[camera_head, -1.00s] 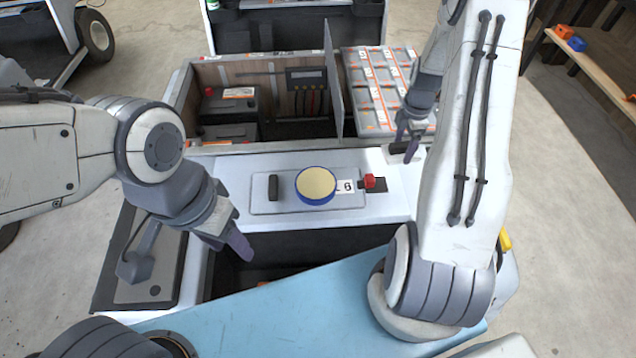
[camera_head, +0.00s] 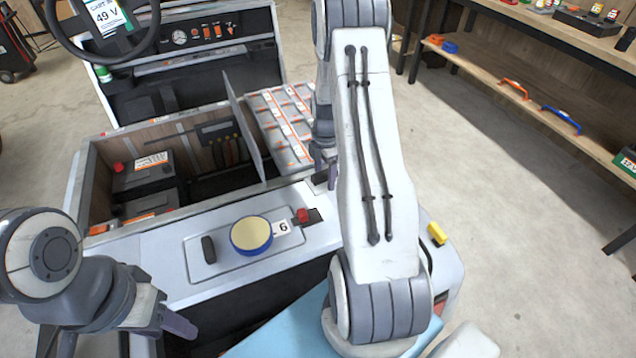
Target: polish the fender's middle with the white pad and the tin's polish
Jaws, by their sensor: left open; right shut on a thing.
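The round blue tin (camera_head: 251,234) with cream polish sits open on the cart's light panel. My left gripper (camera_head: 178,322) is open and empty, low and to the left of the tin. My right gripper (camera_head: 322,162) is beyond my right arm's links, to the right of the tin and close to the panel's far edge. It is shut on the white pad, which shows as a dark grip with a little white (camera_head: 320,179) and is partly hidden. A light blue surface (camera_head: 285,332) lies at the bottom, partly covered by my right arm; I cannot tell whether it is the fender.
An open bay with batteries (camera_head: 148,176) and an upright lid (camera_head: 243,128) lies beyond the panel. A red knob (camera_head: 303,215) and a dark handle (camera_head: 208,249) flank the tin. A yellow piece (camera_head: 437,233) is at the cart's right. Open floor lies right, before a wooden shelf (camera_head: 500,84).

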